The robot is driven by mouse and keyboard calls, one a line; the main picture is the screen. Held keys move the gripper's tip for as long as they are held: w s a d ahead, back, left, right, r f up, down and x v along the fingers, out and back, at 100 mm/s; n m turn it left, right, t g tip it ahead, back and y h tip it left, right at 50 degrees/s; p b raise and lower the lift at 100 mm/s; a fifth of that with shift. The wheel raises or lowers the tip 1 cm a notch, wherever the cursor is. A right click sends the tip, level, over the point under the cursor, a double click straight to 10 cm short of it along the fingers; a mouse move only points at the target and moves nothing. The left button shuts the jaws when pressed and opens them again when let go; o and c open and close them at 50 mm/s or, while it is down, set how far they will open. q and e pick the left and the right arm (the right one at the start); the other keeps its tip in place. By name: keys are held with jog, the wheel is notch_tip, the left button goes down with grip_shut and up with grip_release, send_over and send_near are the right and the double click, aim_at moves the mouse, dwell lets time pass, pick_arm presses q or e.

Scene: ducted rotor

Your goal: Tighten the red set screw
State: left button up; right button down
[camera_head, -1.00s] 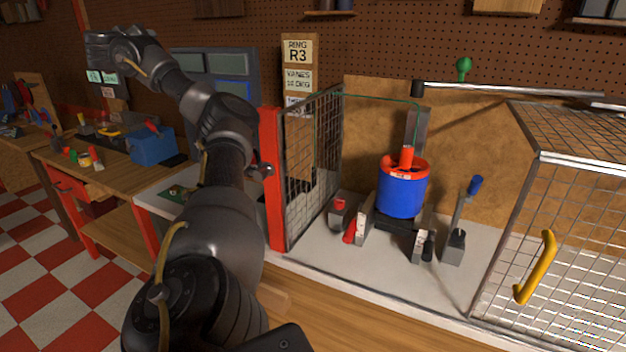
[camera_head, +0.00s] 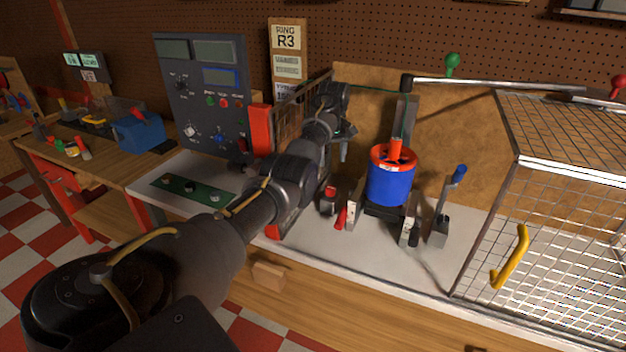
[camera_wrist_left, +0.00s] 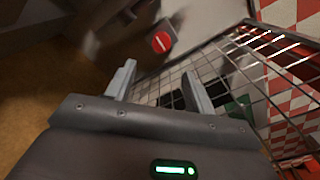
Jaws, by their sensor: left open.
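A small block with a red top (camera_head: 329,193) stands on the bench left of the rotor. In the left wrist view a red round head with a pale bar across it (camera_wrist_left: 161,42) shows beyond the fingers; it may be the set screw, but I cannot tell for sure. The blue ducted rotor with a red rim (camera_head: 390,184) stands upright on its dark mount. My left gripper (camera_head: 343,148) is open and empty, above the bench just left of the rotor. It also shows in the left wrist view (camera_wrist_left: 157,76). My right gripper is out of view.
A wire mesh panel (camera_wrist_left: 235,62) is close beside my left gripper. A red-handled tool (camera_head: 341,218) and a blue-handled lever (camera_head: 459,174) flank the rotor. A mesh cage with a yellow handle (camera_head: 510,258) is at right. A grey instrument panel (camera_head: 203,95) stands at left.

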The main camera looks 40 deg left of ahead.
aim_at(331, 188)
pick_arm(q)
jog(key=f+p, duration=0.1)
jog(key=f, duration=0.4)
jog(key=f+p, duration=0.1)
jog(key=f, duration=0.4)
jog(key=shift+s+d+f, duration=0.1)
jog(key=shift+s+d, duration=0.05)
jog(key=shift+d, duration=0.05)
jog(key=shift+f, duration=0.55)
jog(key=c, duration=1)
jog(key=shift+o, duration=0.2)
